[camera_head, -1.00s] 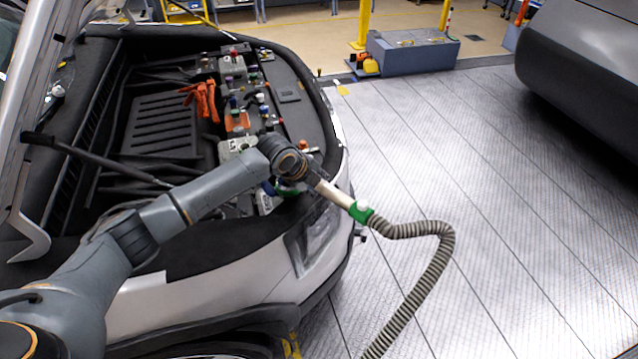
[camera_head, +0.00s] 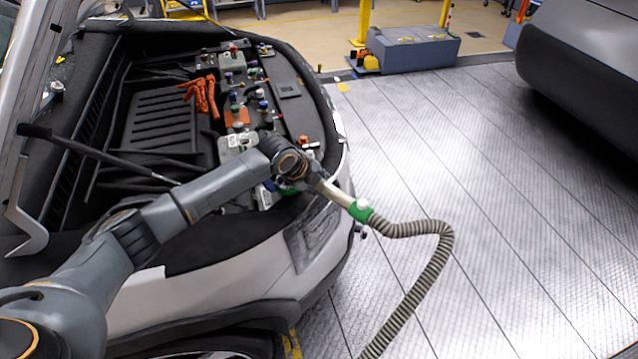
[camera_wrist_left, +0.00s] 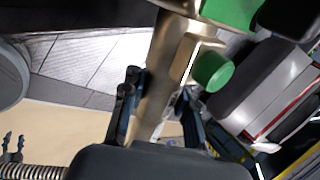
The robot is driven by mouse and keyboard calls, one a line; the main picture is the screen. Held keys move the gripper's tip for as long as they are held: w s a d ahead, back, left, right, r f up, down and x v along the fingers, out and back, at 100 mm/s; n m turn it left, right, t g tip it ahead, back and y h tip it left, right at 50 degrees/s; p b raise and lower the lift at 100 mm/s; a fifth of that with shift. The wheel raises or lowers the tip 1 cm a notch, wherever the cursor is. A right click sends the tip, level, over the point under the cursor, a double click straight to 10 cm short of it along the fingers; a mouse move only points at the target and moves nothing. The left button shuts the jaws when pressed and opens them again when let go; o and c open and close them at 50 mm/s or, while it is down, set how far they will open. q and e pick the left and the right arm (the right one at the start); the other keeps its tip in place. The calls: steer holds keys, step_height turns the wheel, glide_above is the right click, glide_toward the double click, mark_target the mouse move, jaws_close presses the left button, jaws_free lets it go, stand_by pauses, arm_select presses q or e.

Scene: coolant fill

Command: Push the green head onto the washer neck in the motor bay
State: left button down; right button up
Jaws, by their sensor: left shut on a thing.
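My left gripper (camera_head: 314,178) is above the front edge of the open motor bay (camera_head: 165,125), shut on a beige tube (camera_head: 336,195). A green collar (camera_head: 361,210) joins the tube to a ribbed grey hose (camera_head: 435,265). In the left wrist view the beige tube (camera_wrist_left: 160,75) lies between the fingers of the gripper (camera_wrist_left: 160,98). A green part (camera_wrist_left: 230,12) is at its upper end and a green knob (camera_wrist_left: 212,72) on its side. The end toward the bay is hidden behind the gripper and wrist. I cannot pick out the washer neck. My right gripper is not in view.
Several coloured caps (camera_head: 254,88) and orange clamps (camera_head: 203,97) are in the bay. A black prop rod (camera_head: 100,155) crosses its left side. The hose hangs over the clear floor (camera_head: 500,220) at the right. A dark car (camera_head: 585,70) stands far right.

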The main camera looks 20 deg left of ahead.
arm_select(q)
steer(key=shift+s+f, duration=0.1)
steer(key=shift+f, duration=0.05)
steer(key=c, duration=0.9)
jaws_free()
steer(key=shift+c, duration=0.2)
steer(key=shift+s+f, duration=0.1)
steer(key=shift+f, duration=0.05)
steer(key=v, duration=1.2)
steer(key=shift+w, duration=0.2)
